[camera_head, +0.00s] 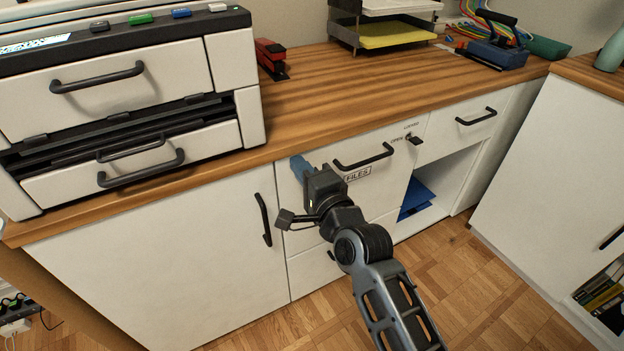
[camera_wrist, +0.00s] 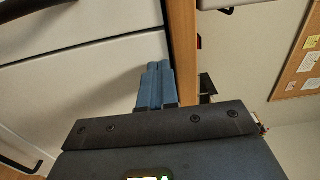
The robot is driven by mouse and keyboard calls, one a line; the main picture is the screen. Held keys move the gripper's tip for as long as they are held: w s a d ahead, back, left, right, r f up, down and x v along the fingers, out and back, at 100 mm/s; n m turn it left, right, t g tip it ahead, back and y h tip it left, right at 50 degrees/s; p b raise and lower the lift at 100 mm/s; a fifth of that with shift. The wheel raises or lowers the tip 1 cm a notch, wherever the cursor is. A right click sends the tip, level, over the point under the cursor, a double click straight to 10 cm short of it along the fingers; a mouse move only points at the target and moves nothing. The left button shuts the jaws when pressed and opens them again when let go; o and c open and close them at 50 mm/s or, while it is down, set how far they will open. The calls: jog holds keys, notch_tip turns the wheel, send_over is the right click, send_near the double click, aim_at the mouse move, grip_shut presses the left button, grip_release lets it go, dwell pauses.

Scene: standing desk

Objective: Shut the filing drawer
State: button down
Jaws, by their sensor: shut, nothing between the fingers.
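The filing drawer (camera_head: 382,144) is the white front labelled FILES under the wooden desktop, with a black bar handle (camera_head: 364,157). Its front looks about level with the fronts beside it; I cannot tell whether a small gap is left. My gripper (camera_head: 299,162) is at the drawer's upper left corner, just under the desktop edge. In the wrist view its two blue fingers (camera_wrist: 155,82) are together with nothing between them, pointing at the white front. Whether the tips touch it is not clear. A lock with a black key (camera_head: 414,140) sits right of the handle.
A printer-like unit (camera_head: 110,90) with a lower tray pulled out stands on the desktop at left. A red stapler (camera_head: 271,56) and a paper tray (camera_head: 385,36) are farther back. A cupboard door (camera_head: 160,250) is left of the drawer; an open shelf holds a blue folder (camera_head: 414,197).

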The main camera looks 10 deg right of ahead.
jog(key=shift+w+a+r, duration=0.1)
jog(key=shift+w, duration=0.1)
jog(key=s+d+f+n+g+h, duration=0.1)
jog(key=s+d+n+h, duration=0.3)
jog(key=s, duration=0.9)
jog(key=s+d+f+n+y, duration=0.15)
jog(key=s+d, duration=0.35)
jog(key=s, duration=0.9)
jog(key=s+d+f+n+g+h, duration=0.15)
jog(key=s+d+n, duration=0.3)
jog(key=s, duration=0.85)
jog(key=s+d+r+n+h, duration=0.15)
jog(key=s+r+n, duration=0.35)
jog(key=s, duration=0.5)
notch_tip(320, 180, up, 19)
jog(key=p, duration=1.9)
jog(key=shift+m, duration=0.3)
